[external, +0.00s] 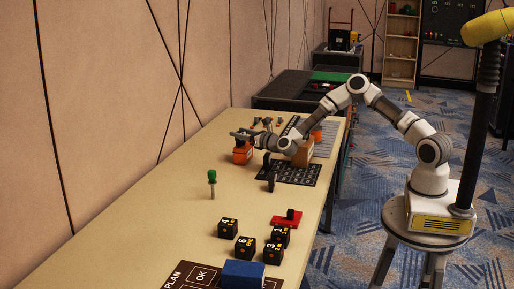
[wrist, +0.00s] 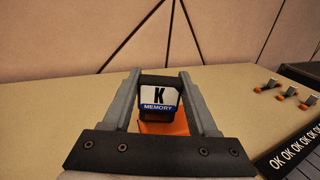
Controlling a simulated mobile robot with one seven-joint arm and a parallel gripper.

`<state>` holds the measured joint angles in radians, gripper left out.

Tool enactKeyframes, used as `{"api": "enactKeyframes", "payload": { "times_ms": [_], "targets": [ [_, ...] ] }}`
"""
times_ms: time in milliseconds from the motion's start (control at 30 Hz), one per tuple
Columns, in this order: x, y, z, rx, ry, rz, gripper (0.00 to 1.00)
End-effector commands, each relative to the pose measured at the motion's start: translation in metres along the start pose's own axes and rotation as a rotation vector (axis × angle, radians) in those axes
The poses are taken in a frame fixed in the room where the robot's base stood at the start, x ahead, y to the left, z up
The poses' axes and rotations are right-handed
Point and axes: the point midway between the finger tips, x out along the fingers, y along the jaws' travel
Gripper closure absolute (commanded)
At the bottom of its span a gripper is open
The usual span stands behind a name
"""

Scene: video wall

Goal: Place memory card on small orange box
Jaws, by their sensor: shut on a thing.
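The small orange box (wrist: 165,128) shows behind and below the card in the wrist view, partly hidden by the card and gripper. In the external view my gripper (external: 240,134) is just above the small orange box (external: 243,154), near the wall side of the table. The card is too small to make out there. I cannot tell whether card and box touch.
A green-topped peg (external: 212,180) stands nearer. Several black numbered cubes (external: 245,246), a red piece (external: 287,218) and a blue block (external: 242,273) are at the front.

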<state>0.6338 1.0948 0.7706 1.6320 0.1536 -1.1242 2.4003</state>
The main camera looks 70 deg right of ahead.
Motion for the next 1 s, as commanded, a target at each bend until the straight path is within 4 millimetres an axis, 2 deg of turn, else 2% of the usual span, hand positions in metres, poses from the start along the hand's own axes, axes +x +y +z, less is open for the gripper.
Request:
{"api": "enactKeyframes", "payload": {
  "times_ms": [200,233,367,400,800,1000],
  "targets": [
    [0.000,0.000,-0.004,0.001,0.000,0.000,0.94],
    [0.000,0.000,-0.003,0.000,0.000,0.000,0.37],
    [0.000,0.000,-0.003,0.000,0.000,0.000,0.14],
    [0.000,0.000,-0.003,0.000,0.000,0.000,0.11],
    [0.000,0.000,0.003,0.000,0.000,0.000,0.11],
    [-0.027,0.001,0.001,-0.001,0.003,0.002,0.11]
  ]
}}
